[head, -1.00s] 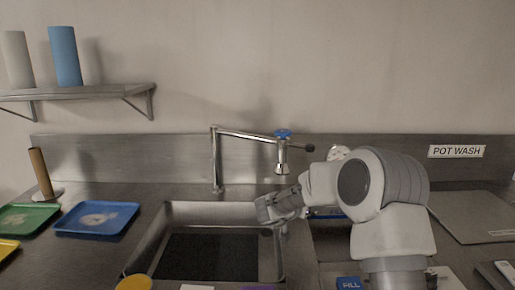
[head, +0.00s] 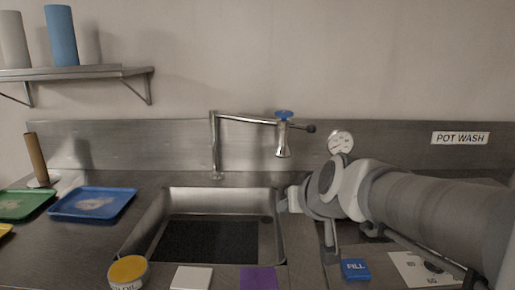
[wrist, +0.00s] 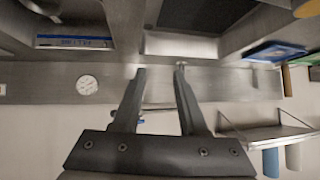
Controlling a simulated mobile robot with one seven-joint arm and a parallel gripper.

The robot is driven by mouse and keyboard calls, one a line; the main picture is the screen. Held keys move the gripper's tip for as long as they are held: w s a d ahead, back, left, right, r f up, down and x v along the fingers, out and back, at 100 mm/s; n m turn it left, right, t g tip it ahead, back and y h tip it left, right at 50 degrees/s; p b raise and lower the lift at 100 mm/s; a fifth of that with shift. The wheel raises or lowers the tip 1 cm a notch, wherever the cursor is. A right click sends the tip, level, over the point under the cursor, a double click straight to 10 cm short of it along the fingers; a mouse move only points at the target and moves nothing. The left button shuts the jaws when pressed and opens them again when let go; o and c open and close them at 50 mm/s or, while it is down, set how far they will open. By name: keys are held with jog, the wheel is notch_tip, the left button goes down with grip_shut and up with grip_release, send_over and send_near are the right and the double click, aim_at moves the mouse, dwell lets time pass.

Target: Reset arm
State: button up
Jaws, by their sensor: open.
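My gripper (wrist: 160,72) shows in the wrist view with its two dark fingers spread apart and nothing between them. The wrist view is upside down, with the steel backsplash and wall beyond the fingers. In the head view my arm reaches in from the right edge, across the counter right of the sink (head: 150,240). The fingers cannot be made out clearly there, as the arm links hide them.
A tap (head: 215,145) with a blue knob stands behind the sink. A round gauge (head: 340,142) is on the backsplash. Blue (head: 85,212) and green (head: 25,212) trays lie left.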

jog(key=s+d+f+g+h+b, duration=0.1)
jog(key=s+d+f+g, duration=0.2)
jog(key=s, duration=0.6)
jog(key=s+d+f+g+h+b, duration=0.1)
jog(key=s+d+f, duration=0.35)
jog(key=s, duration=0.45)
notch_tip(320, 180, up, 12)
jog(key=m+p, duration=0.1)
jog(key=p, duration=1.2)
jog(key=shift+s+a, duration=0.25)
jog(key=shift+s, duration=0.1)
